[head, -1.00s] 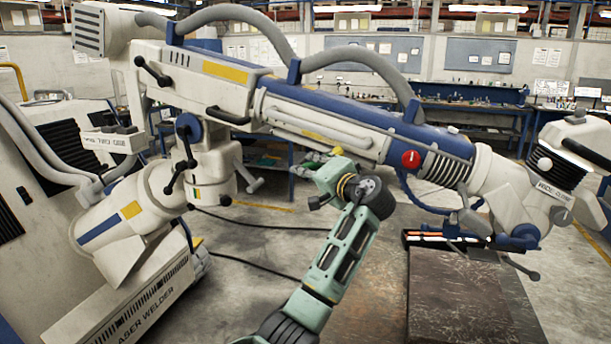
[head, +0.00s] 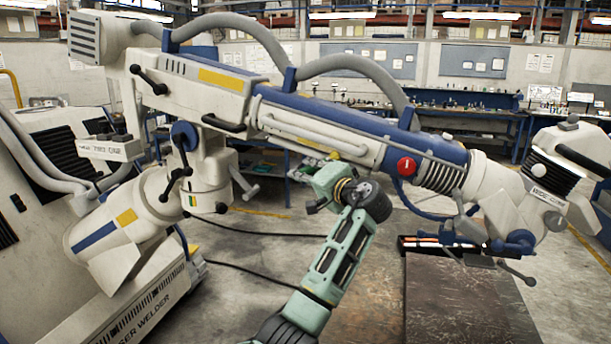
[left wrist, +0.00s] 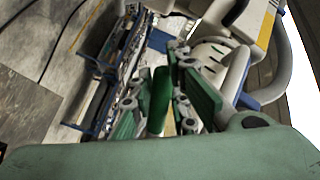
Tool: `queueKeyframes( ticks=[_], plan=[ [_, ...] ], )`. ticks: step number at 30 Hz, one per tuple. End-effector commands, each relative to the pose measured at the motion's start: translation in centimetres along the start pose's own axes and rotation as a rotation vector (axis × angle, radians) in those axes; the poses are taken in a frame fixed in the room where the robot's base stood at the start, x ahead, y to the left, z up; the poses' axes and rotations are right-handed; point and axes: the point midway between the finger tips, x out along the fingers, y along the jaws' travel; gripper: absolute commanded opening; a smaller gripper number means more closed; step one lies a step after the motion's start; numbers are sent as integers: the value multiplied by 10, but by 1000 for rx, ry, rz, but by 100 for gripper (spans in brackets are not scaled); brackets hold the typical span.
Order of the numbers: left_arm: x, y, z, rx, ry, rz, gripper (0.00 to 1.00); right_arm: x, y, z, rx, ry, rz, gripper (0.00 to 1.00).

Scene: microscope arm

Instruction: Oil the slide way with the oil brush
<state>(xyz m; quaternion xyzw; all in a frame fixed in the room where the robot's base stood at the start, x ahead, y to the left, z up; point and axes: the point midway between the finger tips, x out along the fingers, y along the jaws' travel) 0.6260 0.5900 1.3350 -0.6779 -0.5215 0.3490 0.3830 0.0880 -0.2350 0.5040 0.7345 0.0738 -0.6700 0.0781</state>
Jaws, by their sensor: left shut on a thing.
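The big white and blue jointed machine arm (head: 330,110) crosses the head view. A pale rail (head: 315,130) runs along the near side of its blue beam; I cannot tell for sure that this is the slide way. My left gripper (head: 328,176) is in front of and below this beam, its fingers mostly hidden by its own body. In the left wrist view its green fingers (left wrist: 163,100) are shut on a dark green handle (left wrist: 160,98), which seems to be the oil brush. The brush's bristles cannot be made out. My right gripper is not in view.
A red button (head: 406,167) and a hanging blue cable are on the beam right of my left gripper. A brown metal-topped table (head: 465,300) stands at lower right. A blue workbench (head: 470,118) lines the back wall. Dark cables lie on the open floor.

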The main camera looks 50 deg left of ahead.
Motion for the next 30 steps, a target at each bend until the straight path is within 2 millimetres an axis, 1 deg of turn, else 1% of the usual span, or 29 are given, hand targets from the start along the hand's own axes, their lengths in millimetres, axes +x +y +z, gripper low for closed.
queueKeyframes(
  ticks=[8, 12, 16, 24, 30],
  plan=[
    [2, -2, -6, -1, 1, -1, 0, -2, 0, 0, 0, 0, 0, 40],
    [3, -2, -5, -1, 1, -1, 0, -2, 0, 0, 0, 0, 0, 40],
    [8, -6, -2, -1, 1, -1, 0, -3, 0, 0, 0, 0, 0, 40],
    [23, -19, 9, -1, 0, -1, 0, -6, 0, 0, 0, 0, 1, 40],
    [28, -23, 12, 0, 1, -1, 0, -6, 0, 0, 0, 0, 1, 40]
  ],
)
